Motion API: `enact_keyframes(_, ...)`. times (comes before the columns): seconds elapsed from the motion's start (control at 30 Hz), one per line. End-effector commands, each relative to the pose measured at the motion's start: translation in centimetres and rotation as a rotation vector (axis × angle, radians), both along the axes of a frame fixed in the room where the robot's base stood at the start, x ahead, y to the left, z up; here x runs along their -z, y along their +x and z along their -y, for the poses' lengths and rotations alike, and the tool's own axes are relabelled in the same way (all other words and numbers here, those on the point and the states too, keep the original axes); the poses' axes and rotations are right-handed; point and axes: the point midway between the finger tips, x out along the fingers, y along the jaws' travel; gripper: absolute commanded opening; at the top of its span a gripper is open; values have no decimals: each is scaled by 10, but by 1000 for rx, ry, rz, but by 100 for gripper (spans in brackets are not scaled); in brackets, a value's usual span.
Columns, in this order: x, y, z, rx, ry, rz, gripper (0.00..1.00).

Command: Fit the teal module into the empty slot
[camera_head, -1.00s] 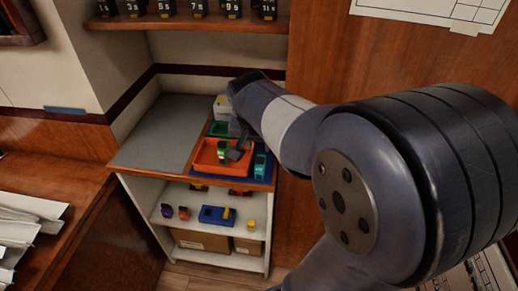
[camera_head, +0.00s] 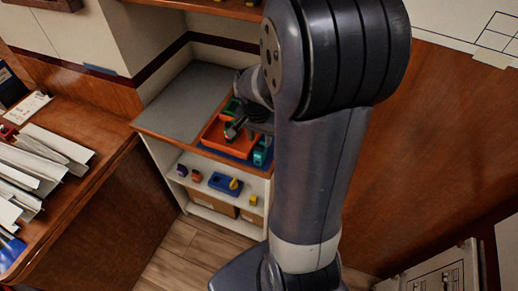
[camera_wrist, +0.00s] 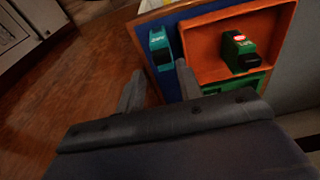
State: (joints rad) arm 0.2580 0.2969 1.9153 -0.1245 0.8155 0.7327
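The teal module (camera_head: 261,153) stands on a blue mat (camera_wrist: 171,85) at the right front of the shelf unit's top, beside an orange tray. In the wrist view the teal module (camera_wrist: 159,46) lies beyond my fingertips and apart from them. My gripper (camera_wrist: 157,78) is open and empty, its two fingers spread. In the head view my gripper (camera_head: 234,130) hangs over the orange tray, partly hidden by my arm. I cannot make out an empty slot in these frames.
The orange tray (camera_wrist: 208,70) holds a green module (camera_wrist: 239,50); a green tray (camera_wrist: 248,84) adjoins it. A grey surface (camera_head: 187,103) at left is clear. A blue holder (camera_head: 225,184) and small coloured pieces sit on the shelf below. Papers (camera_head: 35,165) cover the left desk.

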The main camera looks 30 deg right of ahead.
Motion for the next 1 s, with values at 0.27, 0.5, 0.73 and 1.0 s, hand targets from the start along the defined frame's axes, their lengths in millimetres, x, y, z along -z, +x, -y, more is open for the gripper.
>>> enact_keyframes(0.27, 30, 3, 3, -1, 0, 0, 35)
enact_keyframes(0.5, 45, 5, 4, -2, 1, -4, 35)
enact_keyframes(0.73, 71, 10, 7, -2, 0, -3, 35)
enact_keyframes(1.0, 83, 11, 9, -1, -1, 2, 35)
